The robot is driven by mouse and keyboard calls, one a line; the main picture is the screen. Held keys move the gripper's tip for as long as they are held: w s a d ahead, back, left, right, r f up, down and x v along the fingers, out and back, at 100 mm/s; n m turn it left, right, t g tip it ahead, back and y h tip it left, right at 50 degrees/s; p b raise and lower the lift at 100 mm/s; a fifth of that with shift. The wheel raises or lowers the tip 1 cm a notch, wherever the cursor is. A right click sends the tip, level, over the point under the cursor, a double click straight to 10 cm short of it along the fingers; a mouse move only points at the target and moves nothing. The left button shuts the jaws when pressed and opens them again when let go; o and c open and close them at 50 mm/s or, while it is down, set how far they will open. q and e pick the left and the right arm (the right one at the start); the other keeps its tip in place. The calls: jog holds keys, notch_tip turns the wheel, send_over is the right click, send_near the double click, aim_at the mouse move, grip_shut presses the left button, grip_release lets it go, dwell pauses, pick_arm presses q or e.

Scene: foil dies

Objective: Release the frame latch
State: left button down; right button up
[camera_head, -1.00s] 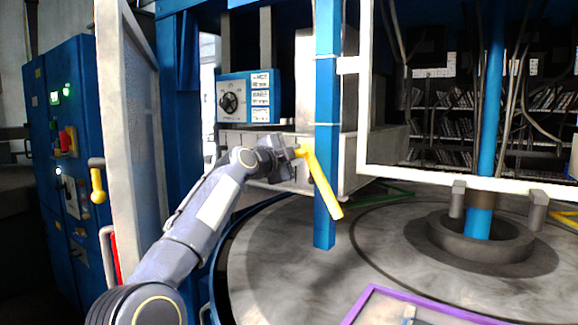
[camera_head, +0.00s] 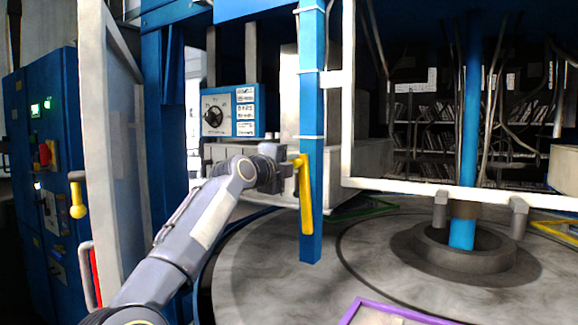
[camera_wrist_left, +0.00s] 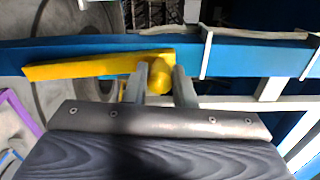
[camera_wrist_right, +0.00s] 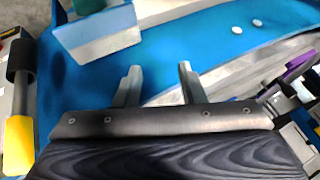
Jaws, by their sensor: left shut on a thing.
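The frame latch is a yellow lever (camera_head: 306,203) on an upright blue post (camera_head: 311,95). Its arm hangs almost straight down along the post, slightly tilted. My left gripper (camera_head: 292,166) is at the lever's upper end, on the left side of the post. In the left wrist view its fingers (camera_wrist_left: 161,84) are shut on the yellow round end (camera_wrist_left: 158,74) of the lever, and the flat yellow arm (camera_wrist_left: 85,68) runs left along the blue post. My right gripper (camera_wrist_right: 157,80) shows only in its own wrist view, open with nothing between its fingers.
A white frame (camera_head: 347,120) stands just right of the post. A round grey floor plate (camera_head: 270,275) lies below, with a purple-edged panel (camera_head: 385,310) in front. A blue control box (camera_head: 232,110) is behind. Blue surfaces (camera_wrist_right: 75,90) lie near my right gripper.

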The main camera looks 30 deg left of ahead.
pick_arm(q)
jog(key=shift+d+f, duration=0.1)
jog(key=shift+d, duration=0.05)
jog(key=c, duration=1.2)
grip_release()
pick_arm(e)
notch_tip(320, 180, down, 3)
jog(key=b, duration=0.3)
jog(key=shift+f, duration=0.2)
jog(key=shift+f+b, duration=0.1)
jog(key=shift+b, duration=0.2)
pick_arm(q)
jog(key=s, duration=0.7)
jog(key=shift+s+a, duration=0.35)
jog(key=shift+s, duration=0.05)
